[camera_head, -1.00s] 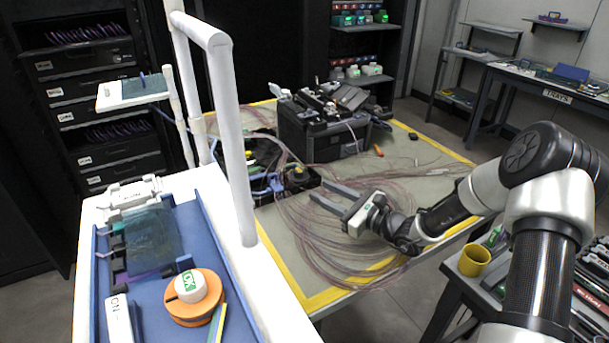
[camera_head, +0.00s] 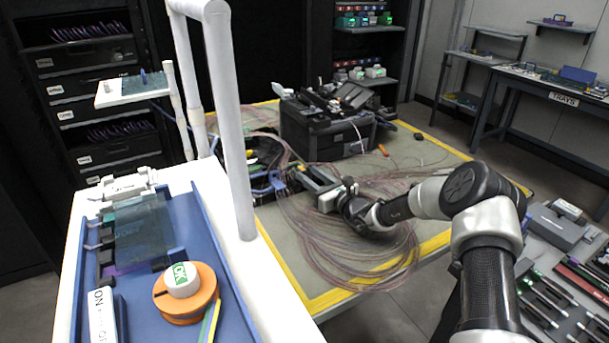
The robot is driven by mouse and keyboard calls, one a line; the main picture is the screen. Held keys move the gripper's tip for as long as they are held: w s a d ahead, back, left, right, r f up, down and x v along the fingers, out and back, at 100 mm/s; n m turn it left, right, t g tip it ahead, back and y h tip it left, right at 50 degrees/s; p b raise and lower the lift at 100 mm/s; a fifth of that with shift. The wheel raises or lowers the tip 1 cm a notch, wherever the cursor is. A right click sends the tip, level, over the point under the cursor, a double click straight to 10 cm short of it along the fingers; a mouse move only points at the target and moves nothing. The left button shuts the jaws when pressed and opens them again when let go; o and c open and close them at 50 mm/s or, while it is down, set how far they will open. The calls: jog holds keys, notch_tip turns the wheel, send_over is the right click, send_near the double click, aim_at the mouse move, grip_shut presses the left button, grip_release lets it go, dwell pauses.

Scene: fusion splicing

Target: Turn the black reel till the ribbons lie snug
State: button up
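The black reel (camera_head: 264,156) appears as a dark round shape at the left edge of the yellow-bordered table, partly behind the white post. Blue parts show around it, and its details are too small to make out. Thin pinkish ribbons (camera_head: 345,265) lie in wide loose loops from the reel across the table. My gripper (camera_head: 296,174) is at the right side of the reel, low over the table, with its fingers pointing left toward it. The fingertips overlap the dark and blue parts there. I cannot tell whether they touch or grip anything.
A black case (camera_head: 325,130) with tools on top stands just behind my gripper. A white post (camera_head: 232,130) and a blue tray (camera_head: 215,250) with an orange spool (camera_head: 187,304) are at the left. An orange-handled tool (camera_head: 383,150) lies on the table.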

aim_at(304, 171)
jog(key=shift+x, duration=1.7)
jog(key=c, duration=0.8)
jog(key=shift+r+m+t+h, duration=0.1)
jog(key=shift+m+t+h, duration=0.2)
